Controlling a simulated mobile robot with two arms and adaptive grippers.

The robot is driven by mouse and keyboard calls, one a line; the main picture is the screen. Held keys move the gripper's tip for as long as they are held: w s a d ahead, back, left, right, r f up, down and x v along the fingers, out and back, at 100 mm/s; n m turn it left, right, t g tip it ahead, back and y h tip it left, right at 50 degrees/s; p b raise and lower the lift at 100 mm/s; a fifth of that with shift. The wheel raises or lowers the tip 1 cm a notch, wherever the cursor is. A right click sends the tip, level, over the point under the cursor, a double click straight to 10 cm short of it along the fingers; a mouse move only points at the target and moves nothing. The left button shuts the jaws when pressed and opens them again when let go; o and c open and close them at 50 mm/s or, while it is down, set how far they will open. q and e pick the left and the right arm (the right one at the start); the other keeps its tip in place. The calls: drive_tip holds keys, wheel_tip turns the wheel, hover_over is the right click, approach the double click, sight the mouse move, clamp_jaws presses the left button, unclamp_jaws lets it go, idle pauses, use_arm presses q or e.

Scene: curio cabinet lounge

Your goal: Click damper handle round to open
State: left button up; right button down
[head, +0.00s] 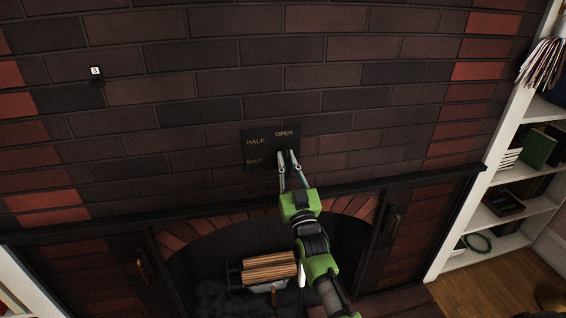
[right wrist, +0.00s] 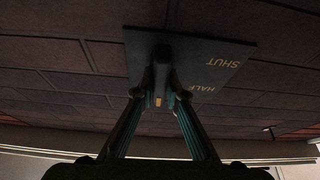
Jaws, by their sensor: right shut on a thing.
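The dark damper plate (head: 256,160) is on the brick wall above the fireplace, with HALF, OPEN and SHUT lettered on it. My right gripper (head: 288,158) reaches up to the plate, its fingertips just below the word OPEN. In the right wrist view the plate (right wrist: 212,62) shows HALF and SHUT upside down. There my right gripper (right wrist: 161,82) is shut on the dark damper handle (right wrist: 161,52) at the plate. A small orange patch shows between the fingers. The fingers and the dark light hide much of the handle, so its exact angle is unclear. My left gripper is out of view.
A dark mantel ledge (head: 130,206) runs below the plate. Below it, logs (head: 270,267) lie in the fireplace. A small tag marked 3 (head: 95,71) is on the wall at the left. White shelves (head: 500,222) stand at the right. The wall around the plate is clear.

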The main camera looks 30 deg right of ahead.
drive_tip(key=shift+f+m, duration=0.25)
drive_tip(key=shift+m, duration=0.25)
drive_tip(key=c, duration=2)
unclamp_jaws()
drive_tip(key=shift+s, duration=0.1)
drive_tip(key=shift+c, duration=0.2)
drive_tip(key=shift+s+r, duration=0.1)
drive_tip(key=shift+r, duration=0.1)
drive_tip(key=shift+s+a+f, duration=0.1)
drive_tip(key=shift+s+f, duration=0.1)
drive_tip(key=v, duration=1.1)
drive_tip(key=shift+s+a+r, duration=0.15)
drive_tip(key=shift+s+a, duration=0.05)
drive_tip(key=shift+s, duration=0.15)
